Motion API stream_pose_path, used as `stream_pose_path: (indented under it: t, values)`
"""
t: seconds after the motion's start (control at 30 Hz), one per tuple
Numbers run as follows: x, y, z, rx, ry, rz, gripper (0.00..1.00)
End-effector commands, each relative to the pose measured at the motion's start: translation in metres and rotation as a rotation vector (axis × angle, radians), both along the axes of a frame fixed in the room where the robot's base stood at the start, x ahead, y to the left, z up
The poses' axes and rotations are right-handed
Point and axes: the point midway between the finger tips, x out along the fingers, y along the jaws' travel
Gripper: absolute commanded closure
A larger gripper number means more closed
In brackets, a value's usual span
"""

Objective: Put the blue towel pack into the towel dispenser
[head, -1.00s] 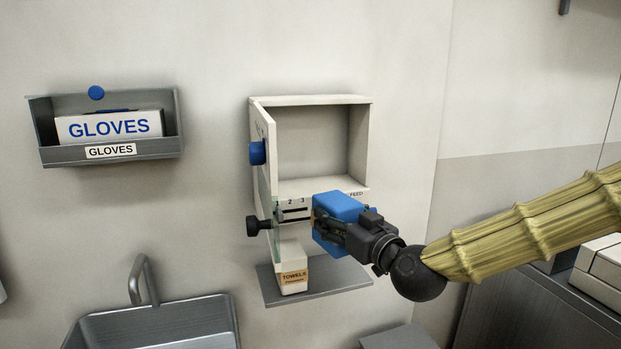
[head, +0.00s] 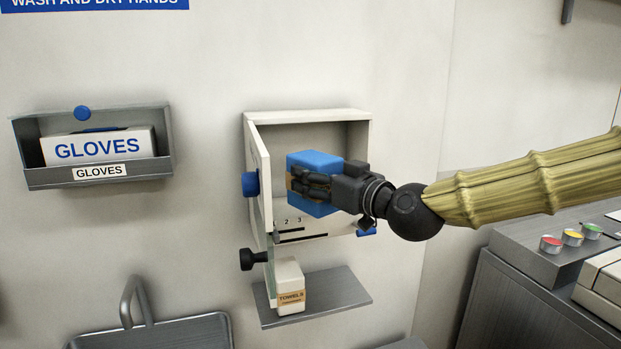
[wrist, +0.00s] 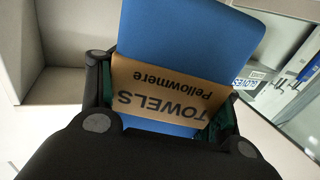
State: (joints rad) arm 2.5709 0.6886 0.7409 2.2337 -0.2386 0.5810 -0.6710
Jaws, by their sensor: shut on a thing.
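The blue towel pack (head: 316,161) has a brown band reading "TOWELS Pellowmere"; the pack also fills the middle of the wrist view (wrist: 185,50). My gripper (head: 312,184) is shut on it, with fingers on both sides of the band. The towel dispenser (head: 360,117) is a white wall box with its door (head: 258,190) swung open at the left. The pack is in front of the dispenser's open compartment, overlapping it in the head view. How far it is inside, I cannot tell. My gripper hides the compartment's lower right part.
A white towel pack (head: 290,287) stands on a grey shelf (head: 345,290) below the dispenser. A black knob (head: 247,260) and a blue door knob (head: 250,184) stick out at left. A glove holder (head: 95,180) hangs left, above a sink (head: 165,330).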

Motion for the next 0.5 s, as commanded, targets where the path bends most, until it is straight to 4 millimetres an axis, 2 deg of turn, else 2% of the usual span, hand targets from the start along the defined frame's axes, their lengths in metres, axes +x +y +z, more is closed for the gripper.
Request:
stream_pose_path:
  t: [0.5]
  values:
    - [0.075, 0.008, -0.006, 0.001, 0.001, 0.002, 0.67]
